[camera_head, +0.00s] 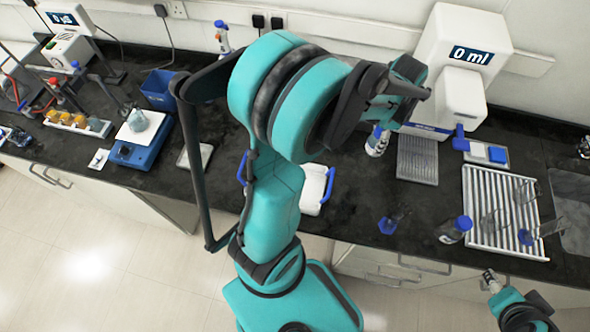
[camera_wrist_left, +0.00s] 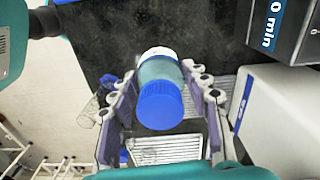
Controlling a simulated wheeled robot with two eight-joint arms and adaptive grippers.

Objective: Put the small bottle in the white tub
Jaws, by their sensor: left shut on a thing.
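The small bottle (camera_head: 375,146), with a blue cap and a pale body, shows just below my left gripper (camera_head: 383,122) in the head view. In the left wrist view the small bottle (camera_wrist_left: 160,90) lies between the two fingers of my left gripper (camera_wrist_left: 158,85), which is shut on it. The white tub (camera_head: 313,185) with blue handles stands on the bench, left of and nearer than the bottle; my left arm hides part of it. My right gripper (camera_head: 491,280) is small at the lower right, and its jaw state is unclear.
A white dispenser (camera_head: 463,45) reading 0 ml stands behind right. A grey ribbed mat (camera_head: 417,160) and a white rack (camera_head: 500,205) lie to the right. Dark bench shows between tub and mat.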

